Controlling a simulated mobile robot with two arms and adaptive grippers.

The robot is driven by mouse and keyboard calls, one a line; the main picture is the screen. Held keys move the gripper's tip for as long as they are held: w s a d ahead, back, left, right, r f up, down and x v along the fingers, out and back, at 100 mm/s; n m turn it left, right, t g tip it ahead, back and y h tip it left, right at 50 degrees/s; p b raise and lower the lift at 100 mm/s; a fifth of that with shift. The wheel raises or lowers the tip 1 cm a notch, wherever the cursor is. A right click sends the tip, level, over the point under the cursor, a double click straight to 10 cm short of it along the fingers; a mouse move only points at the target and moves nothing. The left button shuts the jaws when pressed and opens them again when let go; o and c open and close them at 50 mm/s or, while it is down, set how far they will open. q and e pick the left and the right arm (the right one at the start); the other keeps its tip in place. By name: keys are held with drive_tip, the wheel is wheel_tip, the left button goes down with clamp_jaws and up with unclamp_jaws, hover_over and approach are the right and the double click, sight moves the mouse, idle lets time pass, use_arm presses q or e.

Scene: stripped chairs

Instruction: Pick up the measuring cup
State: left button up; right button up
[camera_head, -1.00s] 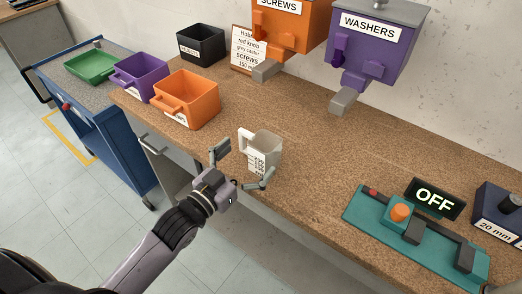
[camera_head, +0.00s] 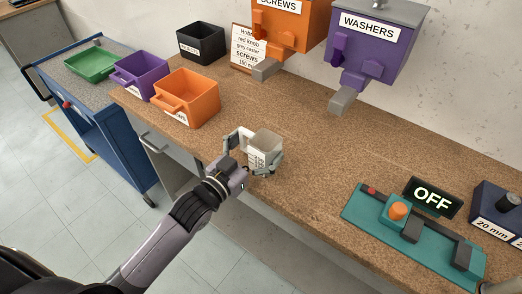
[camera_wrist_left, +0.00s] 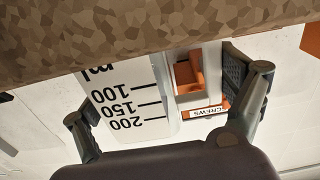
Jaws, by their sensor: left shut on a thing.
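The measuring cup (camera_head: 266,143) is a clear cup with a white scale panel, standing upright on the brown workbench near its front edge. My left gripper (camera_head: 256,158) has its fingers around the cup and is shut on it. In the left wrist view, the cup's scale (camera_wrist_left: 130,100) with 100, 150 and 200 marks sits between the two fingers (camera_wrist_left: 170,105), and the picture is upside down. The gripper hides part of the cup's lower side.
An orange bin (camera_head: 188,96), a purple bin (camera_head: 140,75) and a black bin (camera_head: 201,43) stand left of the cup. Orange (camera_head: 288,28) and purple (camera_head: 378,45) dispensers hang behind. A teal device (camera_head: 370,212) lies to the right. The bench between is clear.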

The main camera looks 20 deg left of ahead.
use_arm(q)
drive_tip(key=shift+c, duration=0.9)
drive_tip(key=shift+r, duration=0.15)
